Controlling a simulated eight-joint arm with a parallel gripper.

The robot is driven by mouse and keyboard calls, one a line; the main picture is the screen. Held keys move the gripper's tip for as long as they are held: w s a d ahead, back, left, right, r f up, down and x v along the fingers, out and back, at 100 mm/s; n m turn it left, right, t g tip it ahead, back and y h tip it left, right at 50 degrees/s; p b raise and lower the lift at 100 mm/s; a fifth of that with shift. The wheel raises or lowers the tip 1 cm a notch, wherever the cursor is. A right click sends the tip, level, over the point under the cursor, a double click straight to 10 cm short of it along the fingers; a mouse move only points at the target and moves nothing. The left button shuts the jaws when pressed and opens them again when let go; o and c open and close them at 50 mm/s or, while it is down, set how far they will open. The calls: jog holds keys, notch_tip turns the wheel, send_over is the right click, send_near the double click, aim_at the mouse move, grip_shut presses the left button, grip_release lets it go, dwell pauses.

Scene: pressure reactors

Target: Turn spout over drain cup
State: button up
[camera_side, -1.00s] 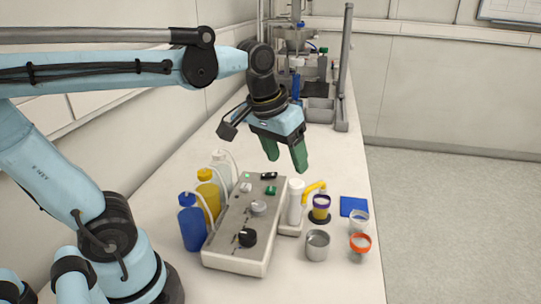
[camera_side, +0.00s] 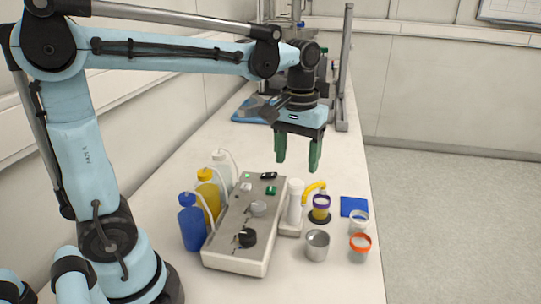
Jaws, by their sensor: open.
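The yellow spout (camera_side: 314,187) sticks out to the right from the top of a white upright column (camera_side: 295,202). Its end is above or just behind a purple-rimmed cup with a yellow body (camera_side: 321,208), which stands on a dark round pad. A plain grey metal cup (camera_side: 317,246) stands in front of the column. No label shows which cup is the drain cup. My gripper (camera_side: 298,167) points down with its two green fingers apart and empty. It hangs in the air above and behind the column and spout, apart from them.
A grey control box (camera_side: 243,225) with knobs stands left of the column. Blue (camera_side: 191,222), yellow (camera_side: 209,192) and white bottles with tubes stand beside it. An orange-rimmed cup (camera_side: 360,246), a clear cup (camera_side: 358,222) and a blue square (camera_side: 353,206) lie near the right edge.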

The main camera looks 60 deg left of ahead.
aim_at(295, 183)
jog(key=shift+f, duration=2.9)
grip_shut()
